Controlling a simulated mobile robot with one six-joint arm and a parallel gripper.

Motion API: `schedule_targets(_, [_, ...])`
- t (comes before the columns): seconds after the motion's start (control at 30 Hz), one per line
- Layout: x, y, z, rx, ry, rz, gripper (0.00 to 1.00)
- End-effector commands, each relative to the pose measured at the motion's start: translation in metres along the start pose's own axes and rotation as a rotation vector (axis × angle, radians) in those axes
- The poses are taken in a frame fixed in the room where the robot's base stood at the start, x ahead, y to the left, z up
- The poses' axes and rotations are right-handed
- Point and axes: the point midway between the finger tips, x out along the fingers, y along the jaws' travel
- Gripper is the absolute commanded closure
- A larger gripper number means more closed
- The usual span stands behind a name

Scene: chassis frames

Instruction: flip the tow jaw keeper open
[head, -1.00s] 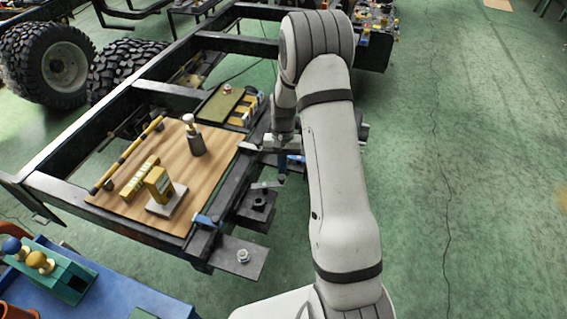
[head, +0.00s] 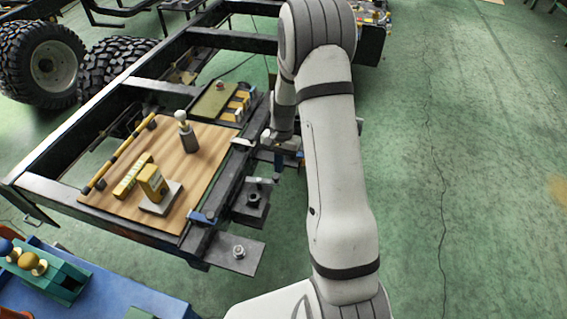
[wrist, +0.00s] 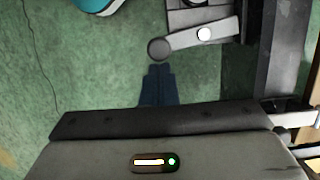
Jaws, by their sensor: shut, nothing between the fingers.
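The tow jaw (head: 250,208) is a dark block on the outer side of the chassis rail. Its keeper (head: 258,181) is a short grey bar lying across the top. In the wrist view the keeper (wrist: 185,42) runs from a pale bolt at the right to a round dark knob (wrist: 159,48) at its left end. My gripper (wrist: 158,72) has its dark blue fingers together and empty, with the tips just below the knob in that view. I cannot tell whether they touch it. In the head view my gripper (head: 278,165) is partly hidden by my arm.
A flat plate with a bolt (head: 238,252) juts from the rail nearer me. A blue bench (head: 110,295) stands at lower left. Green floor (head: 470,180) at right is clear.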

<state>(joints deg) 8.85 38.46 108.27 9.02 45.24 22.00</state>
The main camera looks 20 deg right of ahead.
Motion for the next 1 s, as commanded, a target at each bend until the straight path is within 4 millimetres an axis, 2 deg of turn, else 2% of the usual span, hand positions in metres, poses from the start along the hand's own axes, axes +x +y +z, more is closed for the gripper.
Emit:
schedule_targets(0.27, [-0.003,0.001,-0.006,0.0,-0.001,0.001,1.0])
schedule_targets(0.43, [-0.015,0.004,-0.03,-0.001,0.001,-0.001,1.0])
schedule_targets(0.7, [-0.078,0.004,-0.03,0.0,0.003,-0.001,1.0])
schedule_targets(0.83, [-0.098,0.003,-0.029,0.0,0.002,-0.001,1.0])
schedule_targets(1.0, [-0.112,0.003,-0.029,0.0,0.0,0.0,1.0])
